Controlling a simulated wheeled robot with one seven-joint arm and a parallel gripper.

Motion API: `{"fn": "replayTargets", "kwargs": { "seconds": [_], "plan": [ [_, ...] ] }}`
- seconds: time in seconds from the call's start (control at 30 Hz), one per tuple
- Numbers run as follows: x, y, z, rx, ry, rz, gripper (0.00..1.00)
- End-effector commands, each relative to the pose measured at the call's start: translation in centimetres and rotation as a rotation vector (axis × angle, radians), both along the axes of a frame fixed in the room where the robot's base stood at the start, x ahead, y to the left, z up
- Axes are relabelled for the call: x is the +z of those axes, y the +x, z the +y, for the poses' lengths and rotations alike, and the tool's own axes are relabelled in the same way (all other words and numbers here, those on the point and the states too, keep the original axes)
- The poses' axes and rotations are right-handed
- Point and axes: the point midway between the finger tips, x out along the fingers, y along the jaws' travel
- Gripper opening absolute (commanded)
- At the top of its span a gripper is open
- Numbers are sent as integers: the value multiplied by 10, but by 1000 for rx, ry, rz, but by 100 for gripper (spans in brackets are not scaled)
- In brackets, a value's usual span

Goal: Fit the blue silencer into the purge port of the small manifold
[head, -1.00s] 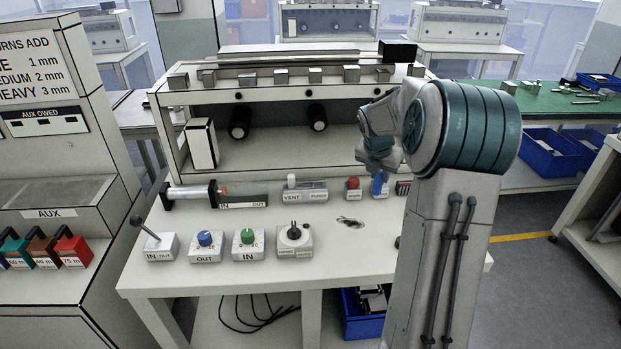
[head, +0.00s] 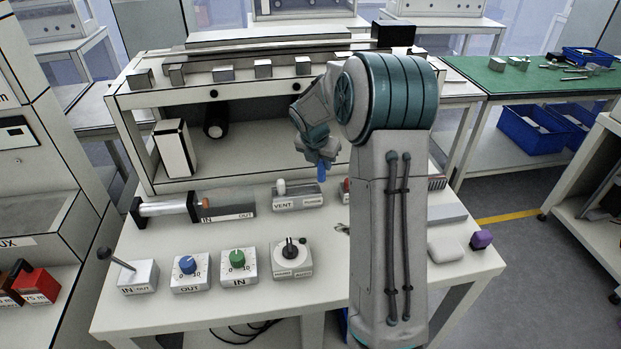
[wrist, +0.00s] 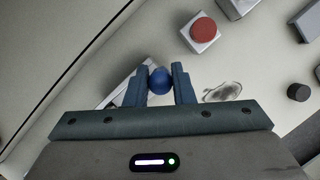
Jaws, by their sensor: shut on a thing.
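The small manifold (head: 298,201) is a low grey block marked VENT and PURGE on the bench, with a pale upright piece (head: 281,187) at its vent end. My gripper (head: 320,159) is above and behind its purge end, shut on the blue silencer (head: 322,171), which points down. The silencer looks apart from the manifold, though the exact gap is hard to judge. In the wrist view, the silencer's round blue end (wrist: 160,81) sits between both fingers. A pale block, probably the manifold (wrist: 116,83), lies behind the left finger. The purge port itself is hidden.
A red button (wrist: 204,31) on a grey box stands close by. A cylinder unit (head: 170,209) marked IN and OUT lies left of the manifold. Knob boxes, including the green IN knob (head: 237,259), stand in front. The shelf unit (head: 270,95) rises behind. My arm hides the bench's right middle.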

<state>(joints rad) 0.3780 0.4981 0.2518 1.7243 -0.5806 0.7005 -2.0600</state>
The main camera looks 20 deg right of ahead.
Motion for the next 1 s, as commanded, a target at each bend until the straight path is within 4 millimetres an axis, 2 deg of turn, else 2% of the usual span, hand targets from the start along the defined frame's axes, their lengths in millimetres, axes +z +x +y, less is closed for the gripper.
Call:
{"fn": "replayTargets", "kwargs": {
  "seconds": [0.1,0.23,0.37,0.6,0.97,1.0],
  "plan": [
    [-12,7,19,3,-1,1,1],
    [-18,10,27,-2,0,0,1],
    [-26,10,28,-2,-1,1,1],
    [-58,10,28,-1,0,2,1],
    [-63,10,28,-2,0,0,1],
    [-62,10,28,-2,0,-1,30]
  ]
}}
